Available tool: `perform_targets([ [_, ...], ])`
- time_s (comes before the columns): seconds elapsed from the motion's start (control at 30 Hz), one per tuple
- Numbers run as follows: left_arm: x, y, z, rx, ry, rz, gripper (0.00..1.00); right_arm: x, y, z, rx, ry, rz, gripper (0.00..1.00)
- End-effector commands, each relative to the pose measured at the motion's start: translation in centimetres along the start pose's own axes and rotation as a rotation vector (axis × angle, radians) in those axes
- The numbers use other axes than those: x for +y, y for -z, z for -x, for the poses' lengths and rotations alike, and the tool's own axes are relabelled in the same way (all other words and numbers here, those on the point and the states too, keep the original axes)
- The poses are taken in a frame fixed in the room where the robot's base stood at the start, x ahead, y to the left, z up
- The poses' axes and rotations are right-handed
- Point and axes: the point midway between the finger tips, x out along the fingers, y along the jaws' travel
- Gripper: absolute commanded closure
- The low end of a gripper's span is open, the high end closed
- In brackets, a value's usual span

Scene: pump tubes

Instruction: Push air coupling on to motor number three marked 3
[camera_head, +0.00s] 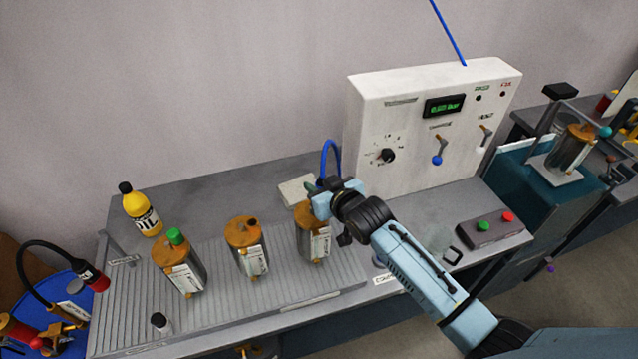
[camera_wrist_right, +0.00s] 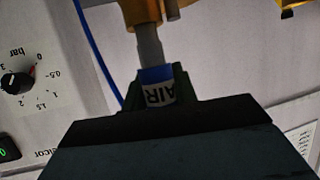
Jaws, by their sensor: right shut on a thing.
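Three motors with orange tops and silver bodies stand in a row on the ribbed bench. The rightmost motor (camera_head: 313,237) has my right gripper (camera_head: 318,197) at its top; its number is too small to read. In the right wrist view, the right gripper (camera_wrist_right: 160,88) is shut on the air coupling (camera_wrist_right: 158,92), which has a blue band and a label reading AIR. The coupling's grey end (camera_wrist_right: 150,45) points at the orange part of the motor (camera_wrist_right: 142,10) and appears to meet it; I cannot tell how far on it sits. My left gripper is not in view.
The middle motor (camera_head: 247,247) and the left motor (camera_head: 180,265) with a green cap stand to the left. A white control panel (camera_head: 430,125) stands behind, with a blue hose (camera_head: 331,150) near the gripper. A yellow oil bottle (camera_head: 141,211) stands at the back left.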

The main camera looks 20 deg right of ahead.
Motion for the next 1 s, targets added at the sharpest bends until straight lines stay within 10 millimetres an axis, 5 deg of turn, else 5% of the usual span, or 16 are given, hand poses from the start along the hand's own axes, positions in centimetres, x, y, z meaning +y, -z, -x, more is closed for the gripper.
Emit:
perform_targets([
  [0.77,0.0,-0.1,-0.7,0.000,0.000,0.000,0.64,0.0,-1.3,-0.5,-0.004,0.000,0.000,0.97],
  [0.8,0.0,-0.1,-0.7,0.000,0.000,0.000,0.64,0.0,-1.4,-0.5,-0.004,0.000,0.000,0.67],
  [1.0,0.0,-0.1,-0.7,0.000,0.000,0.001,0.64,0.0,-1.3,-0.5,-0.002,0.000,0.000,0.47],
])
